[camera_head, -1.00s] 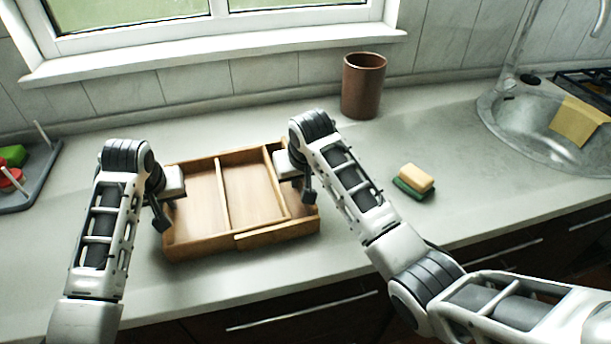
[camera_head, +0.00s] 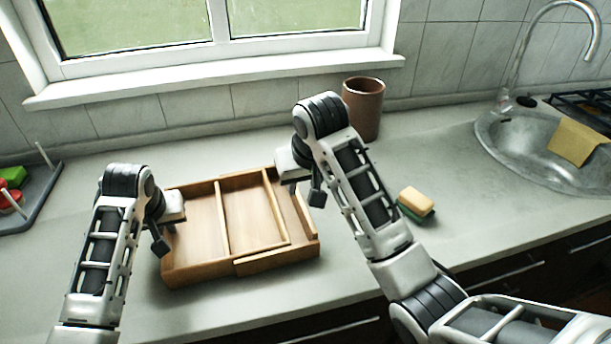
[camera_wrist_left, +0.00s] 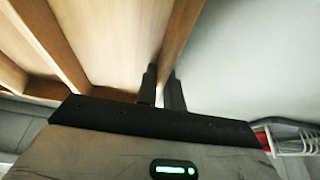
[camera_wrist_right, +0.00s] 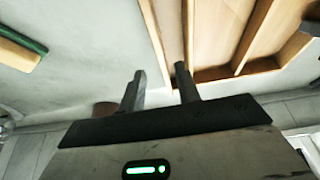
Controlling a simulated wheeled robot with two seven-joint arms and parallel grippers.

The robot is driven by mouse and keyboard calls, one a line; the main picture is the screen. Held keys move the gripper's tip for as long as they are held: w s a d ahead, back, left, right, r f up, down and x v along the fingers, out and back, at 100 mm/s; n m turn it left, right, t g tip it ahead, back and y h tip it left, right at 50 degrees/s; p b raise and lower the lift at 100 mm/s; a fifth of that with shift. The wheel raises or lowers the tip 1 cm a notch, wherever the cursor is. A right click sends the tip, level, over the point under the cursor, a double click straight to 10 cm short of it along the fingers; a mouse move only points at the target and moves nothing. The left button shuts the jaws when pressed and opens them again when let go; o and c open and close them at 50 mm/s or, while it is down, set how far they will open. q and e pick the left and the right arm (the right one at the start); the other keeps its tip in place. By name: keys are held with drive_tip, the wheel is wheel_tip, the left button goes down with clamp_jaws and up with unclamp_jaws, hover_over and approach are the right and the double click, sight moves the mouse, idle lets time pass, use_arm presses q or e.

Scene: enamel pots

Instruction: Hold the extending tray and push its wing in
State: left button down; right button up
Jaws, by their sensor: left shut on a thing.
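The wooden extending tray (camera_head: 205,266) lies on the counter, with compartments open upward. Its wing (camera_head: 278,260) is at the right side, and a gap shows between the inner wall and the wing's outer wall. My left gripper (camera_head: 161,236) is shut on the tray's left wall, and its fingers hold that wall in the left wrist view (camera_wrist_left: 163,82). My right gripper (camera_head: 309,186) is by the wing's far right corner. In the right wrist view (camera_wrist_right: 160,82) its fingers are apart near the wing's outer wall. I cannot tell whether they touch it.
A brown cup (camera_head: 363,110) stands behind the right arm. A yellow and green sponge (camera_head: 416,203) lies right of that arm. The sink (camera_head: 500,150) is at the far right, and a grey rack (camera_head: 40,200) at the far left. The counter before the tray is clear.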

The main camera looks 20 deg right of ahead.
drive_tip(key=shift+v, duration=1.3)
drive_tip(key=c, duration=0.4)
drive_tip(key=shift+w+d+f, duration=0.1)
drive_tip(key=shift+d+f, duration=0.1)
drive_tip(key=shift+d, duration=0.1)
clamp_jaws()
drive_tip(key=w+d+n+y, duration=0.15)
drive_tip(key=d+y, duration=0.35)
drive_tip(key=d, duration=0.6)
drive_tip(key=shift+y, duration=0.3)
drive_tip(key=x, duration=0.9)
drive_tip(key=shift+w+a+f, duration=0.1)
drive_tip(key=shift+a, duration=0.1)
drive_tip(key=shift+a+f, duration=0.1)
drive_tip(key=shift+a, duration=1.9)
